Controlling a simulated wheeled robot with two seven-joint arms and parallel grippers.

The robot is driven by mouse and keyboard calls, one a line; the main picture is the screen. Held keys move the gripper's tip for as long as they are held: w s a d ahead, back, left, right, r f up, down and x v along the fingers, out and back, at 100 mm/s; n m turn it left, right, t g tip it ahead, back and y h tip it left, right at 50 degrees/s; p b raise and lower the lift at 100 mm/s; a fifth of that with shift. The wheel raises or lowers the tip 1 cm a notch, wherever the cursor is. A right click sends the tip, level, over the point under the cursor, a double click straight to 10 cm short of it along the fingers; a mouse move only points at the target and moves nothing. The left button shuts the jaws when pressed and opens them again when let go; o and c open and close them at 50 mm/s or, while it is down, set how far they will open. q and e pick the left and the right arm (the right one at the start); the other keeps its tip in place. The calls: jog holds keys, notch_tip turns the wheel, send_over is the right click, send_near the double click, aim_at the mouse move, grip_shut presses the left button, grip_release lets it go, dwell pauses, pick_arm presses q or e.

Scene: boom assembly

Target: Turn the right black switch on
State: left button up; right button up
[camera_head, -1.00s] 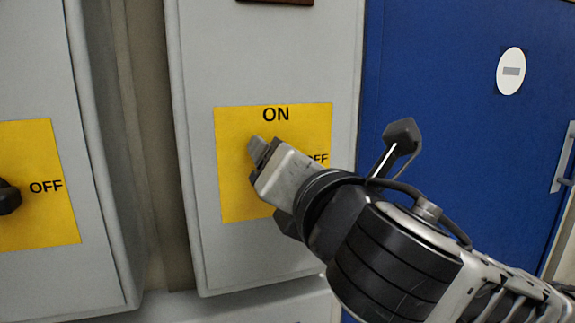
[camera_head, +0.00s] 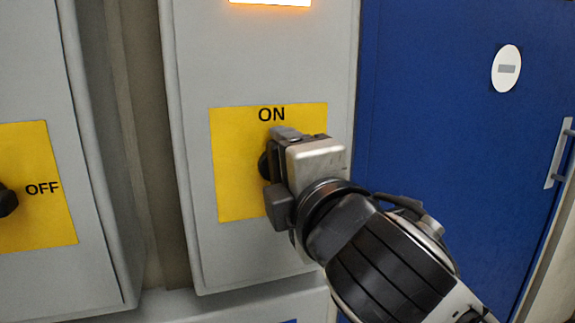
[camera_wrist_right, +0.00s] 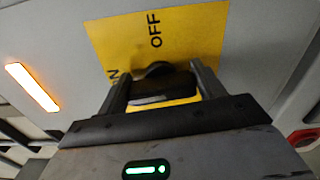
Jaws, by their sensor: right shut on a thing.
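The right black switch (camera_head: 263,165) sits on the yellow plate (camera_head: 235,195) of the right grey cabinet, below the word ON. It is mostly hidden behind my right gripper (camera_head: 276,170). In the right wrist view the switch (camera_wrist_right: 158,71) is between the two fingers of the right gripper (camera_wrist_right: 160,88), which is shut on it. The lamp (camera_head: 270,2) above the plate is lit and glows white-orange. It also glows in the right wrist view (camera_wrist_right: 33,87). My left gripper is not in view.
A second black switch (camera_head: 6,200) with its yellow plate (camera_head: 45,220) is on the left grey cabinet. A blue door (camera_head: 430,110) with a handle (camera_head: 560,153) and a white oval sign (camera_head: 507,69) stands at right. A narrow gap separates the cabinets.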

jog(key=shift+m, duration=0.5)
jog(key=o, duration=1)
